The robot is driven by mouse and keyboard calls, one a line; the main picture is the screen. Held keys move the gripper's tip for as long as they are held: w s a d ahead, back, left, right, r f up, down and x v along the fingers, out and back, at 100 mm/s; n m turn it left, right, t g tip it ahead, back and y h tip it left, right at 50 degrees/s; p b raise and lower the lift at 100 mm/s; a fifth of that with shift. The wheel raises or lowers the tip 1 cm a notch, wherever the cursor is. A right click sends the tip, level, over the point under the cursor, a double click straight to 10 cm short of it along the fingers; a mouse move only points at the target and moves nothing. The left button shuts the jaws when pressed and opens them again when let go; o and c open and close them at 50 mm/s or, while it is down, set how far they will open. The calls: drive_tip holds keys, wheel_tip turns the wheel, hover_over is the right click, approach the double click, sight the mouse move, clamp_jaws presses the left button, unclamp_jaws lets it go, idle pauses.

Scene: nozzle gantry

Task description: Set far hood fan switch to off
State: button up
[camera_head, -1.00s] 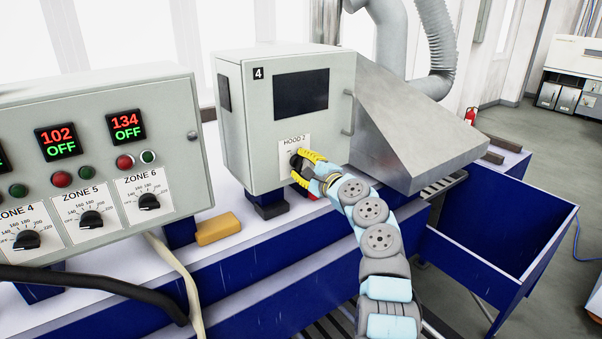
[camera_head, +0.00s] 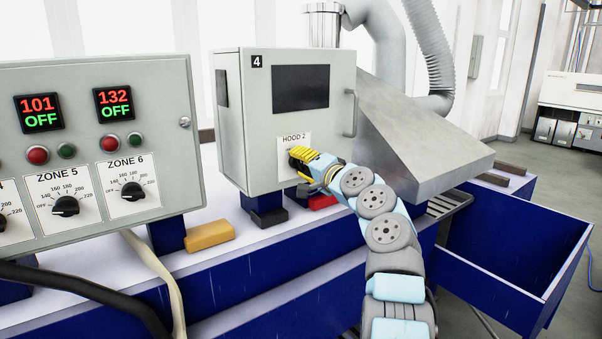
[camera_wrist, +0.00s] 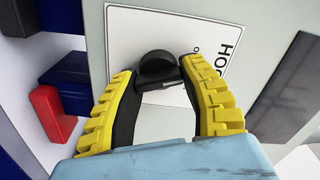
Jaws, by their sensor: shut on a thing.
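The hood fan switch is a black rotary knob (camera_wrist: 156,67) on a white label plate (camera_wrist: 140,28) marked HOOD 2. The plate (camera_head: 294,141) is on the front of the grey box numbered 4 (camera_head: 262,110), low and right of centre. My gripper (camera_head: 298,160) is at this plate, and its yellow fingers hide the knob in the head view. In the wrist view, the fingertips of my gripper (camera_wrist: 158,72) are on either side of the knob, shut on it. The label appears turned in that view. The fingers cover part of its lettering, so I cannot read the knob's setting.
The zone panel (camera_head: 95,85) with dials and displays stands at the left. A yellow block (camera_head: 210,236) and a red block (camera_head: 322,202) lie on the bench. The sloped metal hood (camera_head: 420,130) is right of the box, beyond a door handle (camera_head: 351,113).

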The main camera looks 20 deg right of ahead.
drive_tip(key=shift+f+n, duration=0.2)
drive_tip(key=shift+n, duration=0.3)
drive_tip(key=shift+b, duration=0.3)
drive_tip(key=o, duration=1.2)
drive_tip(key=shift+r, duration=0.15)
drive_tip(key=v, duration=1.2)
